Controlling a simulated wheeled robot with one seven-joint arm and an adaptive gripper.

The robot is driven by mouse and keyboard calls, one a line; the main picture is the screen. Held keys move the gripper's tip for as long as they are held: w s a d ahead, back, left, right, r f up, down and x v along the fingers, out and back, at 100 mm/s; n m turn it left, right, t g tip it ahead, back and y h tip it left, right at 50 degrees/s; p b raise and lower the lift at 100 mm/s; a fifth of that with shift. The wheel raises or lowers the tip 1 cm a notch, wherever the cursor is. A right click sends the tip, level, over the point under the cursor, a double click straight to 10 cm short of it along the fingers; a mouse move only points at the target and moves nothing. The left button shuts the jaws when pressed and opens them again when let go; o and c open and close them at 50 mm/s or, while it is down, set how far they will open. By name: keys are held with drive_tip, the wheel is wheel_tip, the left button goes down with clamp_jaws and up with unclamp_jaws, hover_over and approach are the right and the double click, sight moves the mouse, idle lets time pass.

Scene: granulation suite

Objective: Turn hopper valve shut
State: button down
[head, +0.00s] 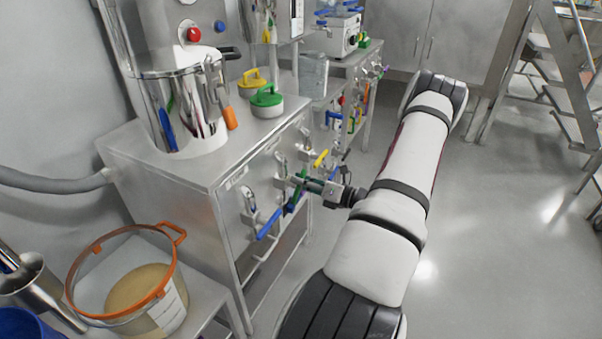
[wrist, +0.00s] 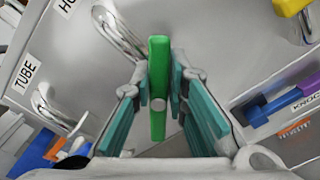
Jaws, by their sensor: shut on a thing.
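A green valve handle (wrist: 158,60) stands upright in the middle of the wrist view, with a grey pivot at its centre. A curved metal pipe (wrist: 118,32) rises just to its left, near a label partly cut off that begins "HO". My gripper (wrist: 159,92) has its teal-padded fingers on both sides of the green handle and is shut on it. In the head view my gripper (head: 308,184) reaches the front panel of the steel cabinet from the right; the green handle is partly hidden there by the fingers.
A blue handle (head: 269,224) sits left of my gripper, on the pipe labelled "TUBE" in the wrist view. A yellow handle (head: 321,159) lies to the right. An orange-rimmed tub (head: 84,262) stands at lower left. Open floor (head: 500,250) lies to the right.

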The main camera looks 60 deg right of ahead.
drive_tip(key=m+p, duration=0.2)
drive_tip(key=m, duration=0.2)
drive_tip(key=shift+f+m+p, duration=0.15)
drive_tip(key=shift+m+p, duration=0.15)
drive_tip(key=shift+p, duration=0.05)
drive_tip(key=m, duration=0.1)
drive_tip(key=m+p, duration=0.1)
drive_tip(key=m, duration=0.2)
drive_tip(key=shift+d+f+m, duration=0.15)
drive_tip(key=shift+f+m, duration=0.15)
drive_tip(key=shift+p, duration=0.3)
drive_tip(key=c, duration=1.5)
unclamp_jaws()
drive_tip(key=shift+c, duration=0.2)
drive_tip(key=shift+d+f, duration=0.1)
drive_tip(key=s, duration=1.2)
drive_tip(key=shift+d, duration=0.45)
drive_tip(key=shift+w, duration=0.1)
